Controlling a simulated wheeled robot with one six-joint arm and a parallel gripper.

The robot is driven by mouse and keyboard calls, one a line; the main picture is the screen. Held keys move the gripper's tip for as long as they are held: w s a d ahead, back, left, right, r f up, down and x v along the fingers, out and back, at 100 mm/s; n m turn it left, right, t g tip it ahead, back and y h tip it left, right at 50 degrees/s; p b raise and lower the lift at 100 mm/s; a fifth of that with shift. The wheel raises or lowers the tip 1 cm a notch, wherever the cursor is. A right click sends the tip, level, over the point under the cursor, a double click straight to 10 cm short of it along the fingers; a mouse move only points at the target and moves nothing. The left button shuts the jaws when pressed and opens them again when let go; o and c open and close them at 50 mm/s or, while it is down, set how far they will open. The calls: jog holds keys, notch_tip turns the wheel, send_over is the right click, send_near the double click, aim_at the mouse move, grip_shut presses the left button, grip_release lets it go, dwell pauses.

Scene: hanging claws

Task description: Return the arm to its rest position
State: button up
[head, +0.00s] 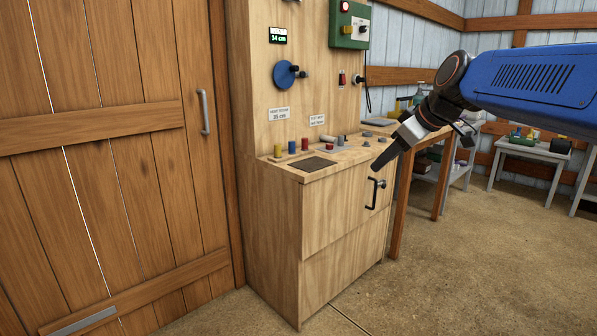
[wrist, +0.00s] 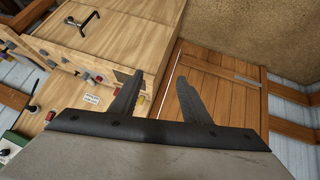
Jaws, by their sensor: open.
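My gripper (head: 379,168) hangs from my blue arm at the right of the head view, in the air in front of a wooden cabinet (head: 320,240). It points down and to the left. In the wrist view its two dark fingers (wrist: 157,92) stand apart with nothing between them. The cabinet's black handle (head: 373,193) is close beside the fingertips in the head picture; whether they touch cannot be told for certain. The handle also shows at the top left of the wrist view (wrist: 84,21), apart from the fingers.
The cabinet top carries several coloured pegs (head: 305,144) and a dark recessed plate (head: 311,164). A blue dial (head: 284,74) and a green box (head: 349,24) are on the panel above. A wooden door (head: 120,150) stands left. A workbench (head: 410,150) is behind; floor at right is clear.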

jog(key=s+d+f+m+g+h, duration=0.1)
jog(key=s+d+f+m, duration=0.1)
jog(key=s+f, duration=0.6)
jog(key=s+d+f+m+h, duration=0.1)
jog(key=s+f+m, duration=0.3)
jog(key=s+f, duration=0.5)
jog(key=s+d+f+m+g+h, duration=0.1)
jog(key=s+d+f+m, duration=0.2)
jog(key=s+f, duration=0.6)
jog(key=s+d, duration=0.1)
jog(key=s, duration=0.4)
jog(key=shift+s+g+h, duration=0.2)
jog(key=shift+g+h, duration=0.1)
jog(key=shift+h, duration=0.1)
